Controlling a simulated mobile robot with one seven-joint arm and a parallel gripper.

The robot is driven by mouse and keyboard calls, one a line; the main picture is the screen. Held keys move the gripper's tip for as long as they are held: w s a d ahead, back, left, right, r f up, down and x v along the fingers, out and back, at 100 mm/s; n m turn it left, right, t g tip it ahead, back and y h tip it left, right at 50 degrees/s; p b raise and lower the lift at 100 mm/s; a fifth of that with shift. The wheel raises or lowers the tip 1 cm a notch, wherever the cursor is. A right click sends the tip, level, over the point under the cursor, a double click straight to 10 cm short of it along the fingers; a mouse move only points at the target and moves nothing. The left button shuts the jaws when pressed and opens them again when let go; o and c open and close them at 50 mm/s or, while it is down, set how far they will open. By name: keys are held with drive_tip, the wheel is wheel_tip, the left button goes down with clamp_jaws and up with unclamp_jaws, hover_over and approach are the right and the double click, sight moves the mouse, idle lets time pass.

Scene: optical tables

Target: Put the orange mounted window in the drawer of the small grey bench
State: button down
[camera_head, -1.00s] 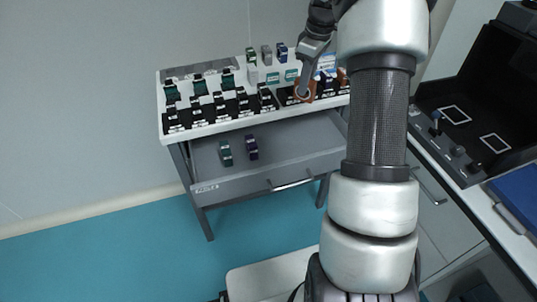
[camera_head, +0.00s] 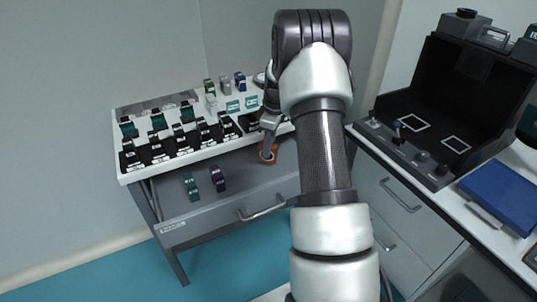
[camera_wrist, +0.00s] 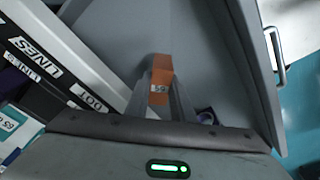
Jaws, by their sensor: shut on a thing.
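The orange mounted window (camera_head: 268,153) is held in my gripper (camera_head: 268,143), which is shut on it. In the head view it is over the right part of the open drawer (camera_head: 240,187) of the small grey bench. In the wrist view the orange mount (camera_wrist: 161,77) sits between the fingers of my gripper (camera_wrist: 158,98), with the grey drawer floor (camera_wrist: 215,60) behind it. I cannot tell whether it touches the floor. A green mount (camera_head: 191,187) and a purple mount (camera_head: 217,179) stand in the drawer's left part.
The bench top (camera_head: 190,150) carries several black holders with mounts near its front edge, just beside my gripper. The drawer handle (camera_head: 262,209) sticks out in front. A white cabinet with a black open box (camera_head: 470,90) stands to the right.

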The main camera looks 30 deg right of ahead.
drive_tip(key=shift+f, duration=1.45)
drive_tip(key=shift+f+b, duration=0.15)
drive_tip(key=shift+b, duration=0.15)
drive_tip(key=c, duration=1.5)
unclamp_jaws()
drive_tip(key=shift+c, duration=0.2)
